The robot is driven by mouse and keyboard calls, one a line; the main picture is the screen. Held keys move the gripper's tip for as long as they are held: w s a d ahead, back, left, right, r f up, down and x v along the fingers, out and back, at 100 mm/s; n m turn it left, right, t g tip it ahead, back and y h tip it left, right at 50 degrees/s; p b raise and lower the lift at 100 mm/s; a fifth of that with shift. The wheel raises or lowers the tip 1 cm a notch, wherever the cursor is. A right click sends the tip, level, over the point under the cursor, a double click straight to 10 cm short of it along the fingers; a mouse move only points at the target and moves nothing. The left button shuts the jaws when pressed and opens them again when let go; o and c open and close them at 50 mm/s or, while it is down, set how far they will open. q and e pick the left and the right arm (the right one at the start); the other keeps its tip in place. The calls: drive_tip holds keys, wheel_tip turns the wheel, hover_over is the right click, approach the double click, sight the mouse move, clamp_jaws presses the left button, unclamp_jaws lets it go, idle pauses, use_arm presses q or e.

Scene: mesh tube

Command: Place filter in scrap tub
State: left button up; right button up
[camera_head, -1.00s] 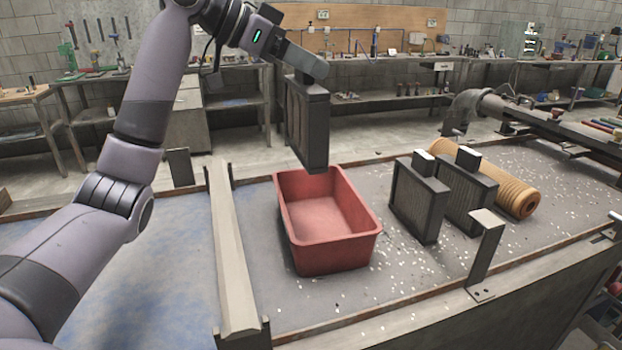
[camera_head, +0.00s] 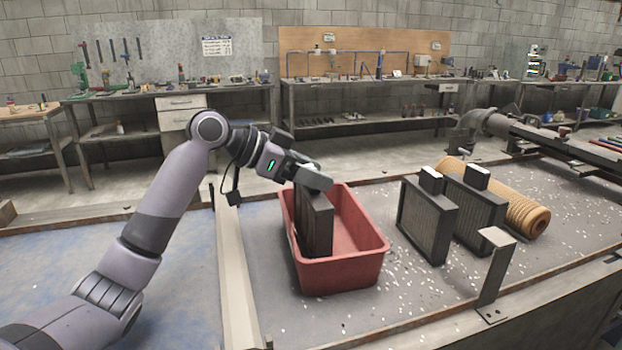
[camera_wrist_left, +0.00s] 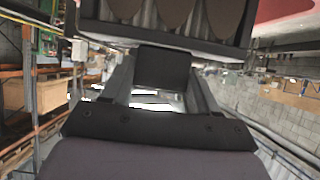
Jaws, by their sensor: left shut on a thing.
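A dark rectangular filter (camera_head: 315,222) hangs upright from my left gripper (camera_head: 318,180), which is shut on its top. The filter is inside the left part of the red tub (camera_head: 345,274); its lower end is hidden by the tub's near wall, so I cannot tell if it touches the floor. In the left wrist view the fingers (camera_wrist_left: 163,75) close on a dark block at the filter's edge, and the filter (camera_wrist_left: 190,20) fills the top. Two more filters (camera_head: 427,222) (camera_head: 474,212) stand upright on the bench right of the tub. My right gripper is not in view.
A ribbed tan roll (camera_head: 510,208) lies behind the standing filters. A metal rail (camera_head: 236,270) runs left of the tub, and a metal bracket (camera_head: 494,270) stands at the front right. Pale scraps litter the bench top (camera_head: 420,300).

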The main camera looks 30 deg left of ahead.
use_arm(q)
drive_tip(key=shift+f, duration=0.5)
drive_tip(key=shift+f, duration=0.2)
drive_tip(key=o, duration=1.6)
drive_tip(key=shift+c, duration=0.2)
drive_tip(key=shift+r, duration=0.15)
drive_tip(key=b+v, duration=0.1)
drive_tip(key=v, duration=1.1)
drive_tip(key=shift+s, duration=0.15)
